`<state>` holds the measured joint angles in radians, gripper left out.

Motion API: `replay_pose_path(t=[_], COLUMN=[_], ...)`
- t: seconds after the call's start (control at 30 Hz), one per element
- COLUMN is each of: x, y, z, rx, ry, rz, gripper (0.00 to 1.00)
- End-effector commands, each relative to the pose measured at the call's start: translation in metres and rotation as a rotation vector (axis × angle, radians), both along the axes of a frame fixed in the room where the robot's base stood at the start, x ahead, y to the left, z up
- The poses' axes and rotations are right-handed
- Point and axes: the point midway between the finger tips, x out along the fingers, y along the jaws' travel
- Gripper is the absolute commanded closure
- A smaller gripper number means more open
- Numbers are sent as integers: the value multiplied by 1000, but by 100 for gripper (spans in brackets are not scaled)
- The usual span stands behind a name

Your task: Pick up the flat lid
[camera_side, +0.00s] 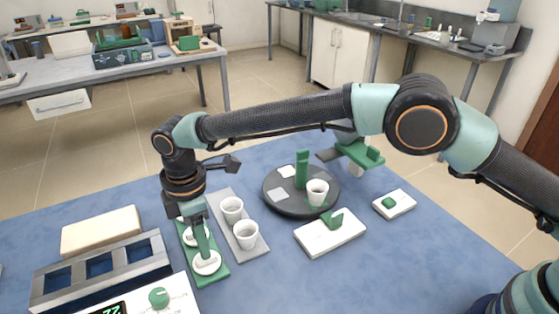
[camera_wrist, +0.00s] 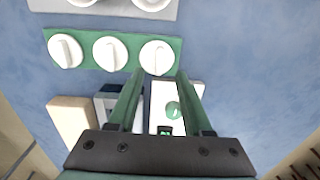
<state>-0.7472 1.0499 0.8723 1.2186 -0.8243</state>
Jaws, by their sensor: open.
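Several round white lids with raised ridges lie in a row on a green tray (camera_wrist: 87,61), which also shows in the side view (camera_side: 217,276). In the wrist view they are a left lid (camera_wrist: 65,51), a middle lid (camera_wrist: 110,53) and a right lid (camera_wrist: 158,57). In the side view the near lid (camera_side: 207,265) lies under my fingers. I cannot tell which lid is the flat one. My gripper (camera_wrist: 160,75) points down, open and empty, its green fingers on either side of the right lid's near edge. The side view shows my gripper (camera_side: 206,256) low over the tray.
A grey tray (camera_side: 249,247) with two white cups stands right beside the green tray. A dark round plate (camera_side: 278,207) carries another cup. A slotted grey rack (camera_side: 100,275), a beige block (camera_side: 100,231) and a white control box (camera_side: 172,303) stand at left and front.

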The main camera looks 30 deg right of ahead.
Motion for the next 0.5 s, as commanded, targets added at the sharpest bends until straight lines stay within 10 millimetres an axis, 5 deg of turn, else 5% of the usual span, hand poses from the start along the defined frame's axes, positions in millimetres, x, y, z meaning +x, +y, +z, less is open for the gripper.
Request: replay_pose_path(t=[0.5], x=[1], y=[-1], z=[-52], rx=[0], ry=[0], rz=[-1], gripper=[50])
